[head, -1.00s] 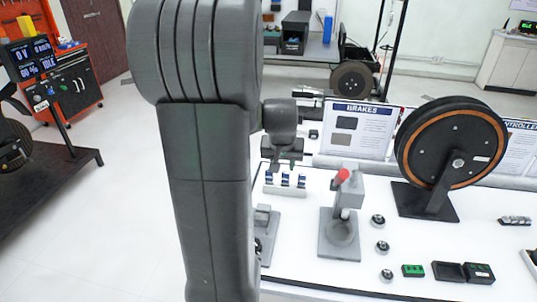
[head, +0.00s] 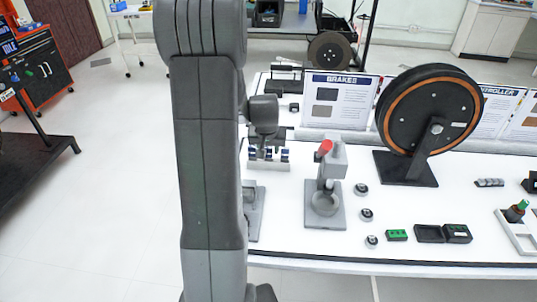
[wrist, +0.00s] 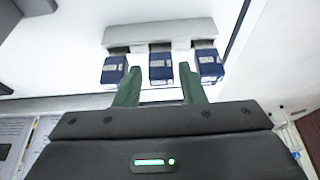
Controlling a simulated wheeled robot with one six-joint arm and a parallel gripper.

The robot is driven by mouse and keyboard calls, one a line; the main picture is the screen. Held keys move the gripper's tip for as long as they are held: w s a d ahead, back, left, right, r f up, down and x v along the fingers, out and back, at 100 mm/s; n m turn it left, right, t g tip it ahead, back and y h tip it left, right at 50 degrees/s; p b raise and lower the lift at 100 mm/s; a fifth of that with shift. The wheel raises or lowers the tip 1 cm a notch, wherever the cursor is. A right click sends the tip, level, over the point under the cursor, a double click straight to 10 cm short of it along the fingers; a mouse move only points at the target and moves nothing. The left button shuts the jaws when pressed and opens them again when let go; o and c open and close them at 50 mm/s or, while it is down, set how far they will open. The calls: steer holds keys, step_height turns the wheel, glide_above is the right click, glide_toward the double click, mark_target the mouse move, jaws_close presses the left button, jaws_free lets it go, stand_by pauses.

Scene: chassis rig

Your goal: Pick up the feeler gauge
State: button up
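Three blue block-like items with pale labels stand in a row at a grey-white rack (wrist: 160,33): left (wrist: 114,70), middle (wrist: 160,68), right (wrist: 208,67). They also show small in the head view (head: 268,154). I cannot tell whether one of them is the feeler gauge. My gripper (wrist: 159,82) is open, its two green fingers apart. In the wrist view the middle blue item appears between and just beyond the fingertips; no contact is visible. In the head view my gripper (head: 268,136) is just above the row, partly hidden by my arm.
On the white bench (head: 300,249) stand a grey stand with a red knob (head: 325,205), a large black wheel (head: 430,110), small round parts (head: 366,215), a green block (head: 396,235) and black trays (head: 430,233). A brakes sign (head: 338,101) stands behind.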

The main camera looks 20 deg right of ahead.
steer(key=shift+x, duration=1.95)
steer(key=c, duration=0.7)
steer(key=shift+c, duration=0.2)
steer(key=shift+r, duration=0.1)
step_height(320, 180, up, 10)
